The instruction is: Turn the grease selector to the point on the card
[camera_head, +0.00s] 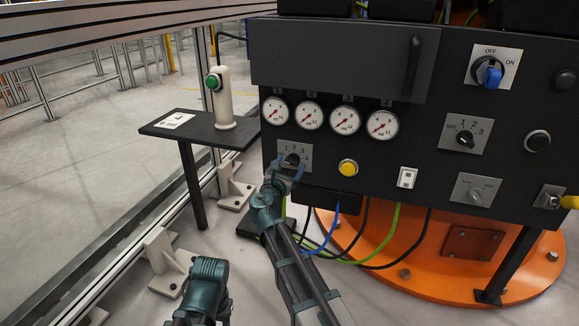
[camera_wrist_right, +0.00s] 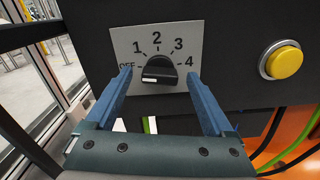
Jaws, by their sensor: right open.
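The grease selector is a black knob (camera_wrist_right: 158,68) on a pale plate (camera_wrist_right: 186,32) marked OFF, 1, 2, 3, 4. A white mark shows low on the knob's front face; I cannot tell which position it points to. In the head view the selector's plate (camera_head: 306,150) is partly hidden by my right gripper (camera_head: 286,169). That gripper (camera_wrist_right: 158,78) is open, its blue fingers on either side of the knob, with no clear contact. The white card (camera_head: 173,121) lies on a small dark table; a 4 seems to be on it, with smaller print unclear. My left gripper is out of view.
A yellow button (camera_head: 348,168) sits right of the selector. Several gauges (camera_head: 309,115) are above it. Another selector (camera_head: 466,137), a blue switch (camera_head: 489,73) and a post with a green button (camera_head: 214,82) stand apart. Cables (camera_head: 385,240) hang below the panel.

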